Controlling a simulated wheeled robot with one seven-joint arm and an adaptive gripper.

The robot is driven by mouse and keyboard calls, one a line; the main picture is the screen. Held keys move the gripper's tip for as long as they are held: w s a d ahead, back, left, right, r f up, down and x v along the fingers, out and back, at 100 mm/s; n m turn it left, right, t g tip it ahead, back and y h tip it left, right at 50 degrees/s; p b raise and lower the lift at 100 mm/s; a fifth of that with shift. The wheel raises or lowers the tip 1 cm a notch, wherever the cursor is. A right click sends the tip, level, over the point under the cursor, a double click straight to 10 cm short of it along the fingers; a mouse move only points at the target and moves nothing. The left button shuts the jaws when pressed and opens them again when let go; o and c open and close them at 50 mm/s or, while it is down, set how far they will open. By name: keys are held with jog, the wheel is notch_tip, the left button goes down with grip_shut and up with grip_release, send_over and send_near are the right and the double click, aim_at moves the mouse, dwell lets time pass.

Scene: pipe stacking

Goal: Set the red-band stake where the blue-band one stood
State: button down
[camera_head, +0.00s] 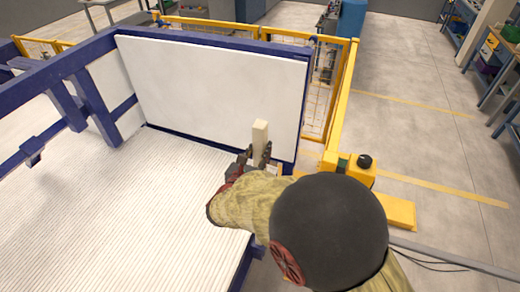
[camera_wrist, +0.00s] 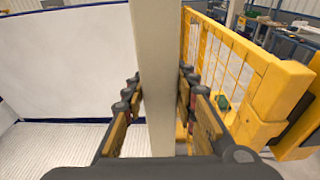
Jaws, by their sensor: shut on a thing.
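My gripper (camera_head: 257,158) is shut on a plain cream stake (camera_head: 260,133), near the right end of a white panel. The stake stands about upright, its top rising above the fingers. In the wrist view the stake (camera_wrist: 158,70) runs from the top edge down between the two dark-jointed fingers (camera_wrist: 160,95). No coloured band shows on the visible part, so I cannot tell which stake it is. Its lower end is hidden by my gripper and arm. No other stake is clearly seen.
A blue frame (camera_head: 72,65) carries the white panel (camera_head: 210,80) behind a white ribbed bed (camera_head: 110,210). A yellow mesh fence (camera_head: 342,95) stands close at right, also in the wrist view (camera_wrist: 270,90). Grey floor (camera_head: 430,130) is open further right; workbenches line the far right.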

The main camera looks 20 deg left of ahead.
aim_at(257, 132)
dwell(0.3)
jog(key=shift+r+p, duration=2.5)
jog(key=shift+r, duration=2)
notch_tip(257, 132, up, 12)
jog(key=p, duration=0.6)
jog(key=shift+w, duration=0.1)
